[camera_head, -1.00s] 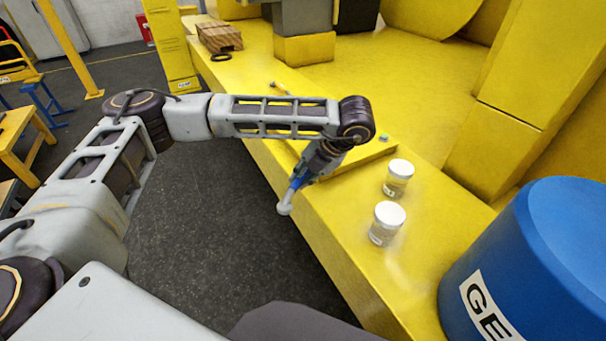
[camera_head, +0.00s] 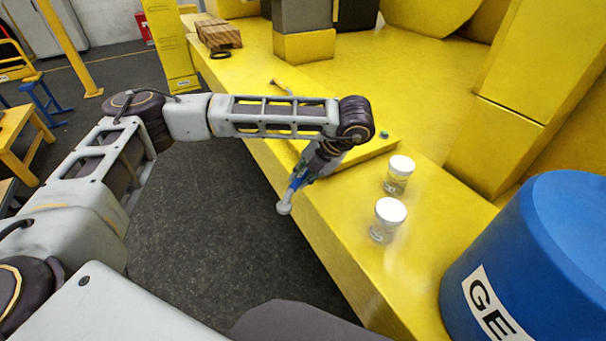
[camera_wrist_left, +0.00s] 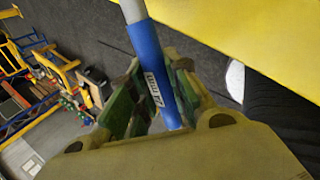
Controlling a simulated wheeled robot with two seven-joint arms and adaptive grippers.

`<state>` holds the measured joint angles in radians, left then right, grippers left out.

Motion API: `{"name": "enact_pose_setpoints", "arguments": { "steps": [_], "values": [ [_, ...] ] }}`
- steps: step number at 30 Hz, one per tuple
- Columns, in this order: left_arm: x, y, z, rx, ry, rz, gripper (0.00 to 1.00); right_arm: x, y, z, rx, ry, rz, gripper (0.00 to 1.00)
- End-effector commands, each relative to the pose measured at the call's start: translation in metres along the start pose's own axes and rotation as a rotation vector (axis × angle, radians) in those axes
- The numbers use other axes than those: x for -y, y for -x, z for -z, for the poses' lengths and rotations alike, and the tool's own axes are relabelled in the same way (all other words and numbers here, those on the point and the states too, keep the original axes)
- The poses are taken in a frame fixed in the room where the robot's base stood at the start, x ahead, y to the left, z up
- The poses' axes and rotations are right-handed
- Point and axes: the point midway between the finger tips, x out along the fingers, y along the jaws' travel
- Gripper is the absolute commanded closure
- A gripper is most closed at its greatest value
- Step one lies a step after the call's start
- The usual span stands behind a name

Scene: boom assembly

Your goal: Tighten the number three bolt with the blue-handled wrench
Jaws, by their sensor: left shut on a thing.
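The blue-handled wrench (camera_wrist_left: 150,65) is in my left gripper (camera_wrist_left: 158,95), whose fingers are shut on the blue handle. In the head view the left gripper (camera_head: 308,172) hangs at the edge of the yellow beam, and the wrench's pale end (camera_head: 284,207) sticks out down and left over the floor. A small greenish bolt (camera_head: 384,135) stands on the raised yellow plate (camera_head: 350,158) just right of my wrist. No bolt number can be read, and my arm hides part of the plate. My right gripper is not in view.
Two white-lidded jars (camera_head: 399,174) (camera_head: 389,218) stand on the beam right of the gripper. A big blue drum (camera_head: 545,260) is at the lower right. A wooden block (camera_head: 218,36) and a dark ring (camera_head: 220,55) lie at the far end. Another wrench-like tool (camera_head: 280,86) lies behind my arm.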

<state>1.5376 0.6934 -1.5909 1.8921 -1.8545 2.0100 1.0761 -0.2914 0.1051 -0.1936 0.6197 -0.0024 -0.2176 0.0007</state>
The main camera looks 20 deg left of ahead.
Motion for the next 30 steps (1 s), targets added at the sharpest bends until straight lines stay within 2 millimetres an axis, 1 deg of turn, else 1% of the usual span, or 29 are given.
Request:
{"name": "enact_pose_setpoints", "arguments": {
  "steps": [13, 30],
  "values": [
    [0.004, -0.0068, -0.0002, 0.001, 0.001, 0.0, 1.0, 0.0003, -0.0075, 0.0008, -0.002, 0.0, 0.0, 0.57],
    [0.0042, -0.0071, -0.0002, 0.001, 0.001, 0.0, 1.0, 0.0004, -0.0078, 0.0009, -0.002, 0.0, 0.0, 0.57]
  ]
}}
